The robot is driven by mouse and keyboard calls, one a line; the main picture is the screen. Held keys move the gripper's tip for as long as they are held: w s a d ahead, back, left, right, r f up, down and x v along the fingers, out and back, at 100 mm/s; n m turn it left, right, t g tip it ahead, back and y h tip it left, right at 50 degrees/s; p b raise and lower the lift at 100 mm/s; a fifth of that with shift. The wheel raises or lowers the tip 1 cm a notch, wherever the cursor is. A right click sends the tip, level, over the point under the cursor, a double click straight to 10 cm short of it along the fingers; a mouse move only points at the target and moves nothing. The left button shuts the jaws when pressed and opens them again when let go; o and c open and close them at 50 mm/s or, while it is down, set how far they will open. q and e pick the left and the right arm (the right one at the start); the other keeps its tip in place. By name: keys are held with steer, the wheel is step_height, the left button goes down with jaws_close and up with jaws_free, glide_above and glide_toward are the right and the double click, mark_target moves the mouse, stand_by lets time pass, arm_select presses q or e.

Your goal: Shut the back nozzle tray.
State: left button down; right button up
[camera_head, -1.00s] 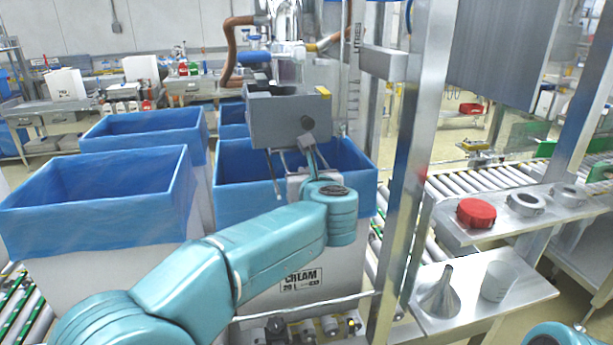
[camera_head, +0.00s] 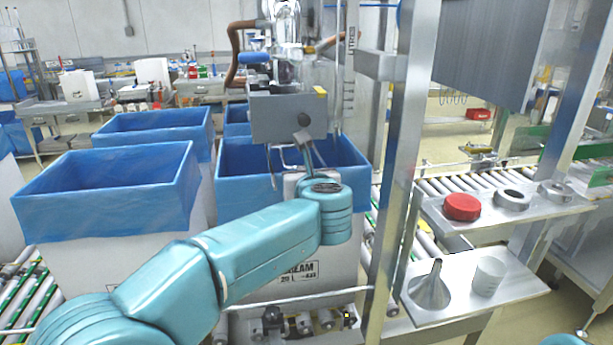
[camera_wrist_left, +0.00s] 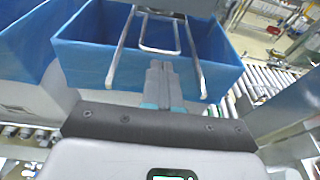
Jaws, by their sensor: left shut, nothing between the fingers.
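A grey box-shaped tray (camera_head: 275,118) with a dark round knob and a yellow tag hangs under the filling nozzle, above the blue-lined box (camera_head: 235,190). How far it stands out is hard to tell. My left gripper (camera_head: 305,143) reaches up from below to the tray's front, near the knob; I cannot tell whether it touches. In the left wrist view the fingers (camera_wrist_left: 161,68) are shut and empty, between bent metal bars (camera_wrist_left: 158,45) over the blue liner. My right gripper is out of view; only a bit of that arm shows at the lower right corner.
A steel post (camera_head: 398,180) stands close on the right of my left arm. Shelves beyond it hold a red cap (camera_head: 462,207), metal rings, a funnel (camera_head: 430,290) and a cup (camera_head: 488,276). More blue-lined boxes (camera_head: 110,185) stand on the left.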

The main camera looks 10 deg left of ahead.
arm_select(q)
steer(key=b+v, duration=0.2)
steer(key=v, duration=0.6)
steer(key=w+a+f+m+g+y, duration=0.1)
steer(key=w+a+f+g+y, duration=0.1)
steer(key=a+f, duration=0.65)
steer(key=w+a+f+g+y, duration=0.1)
steer(key=w+a+f+g, duration=0.15)
steer(key=a+f, duration=0.65)
steer(key=s+a+f+m+g+h, duration=0.15)
steer(key=f+m, duration=0.25)
steer(key=f, duration=0.7)
steer(key=s+a+f+m, duration=0.1)
steer(key=s+f+m, duration=0.25)
steer(key=f, duration=0.85)
steer(key=s+d+f+m+g+h, duration=0.2)
steer(key=s+f+m, duration=0.4)
steer(key=f, duration=0.1)
steer(key=s+d+f+m+g+h, duration=0.1)
steer(key=s+d+f+m+h, duration=0.15)
steer(key=s+f+m, duration=0.45)
steer(key=s+d+f+m+g+h, duration=0.1)
steer(key=s+d+m, duration=0.3)
steer(key=s+m, duration=0.4)
steer(key=s+d+f+m+g+h, duration=0.2)
steer(key=s+d+m+g+h, duration=0.2)
steer(key=s+m, duration=0.3)
steer(key=shift+s+d+m, duration=0.35)
steer(key=shift+s+d, duration=0.05)
steer(key=shift+s, duration=0.7)
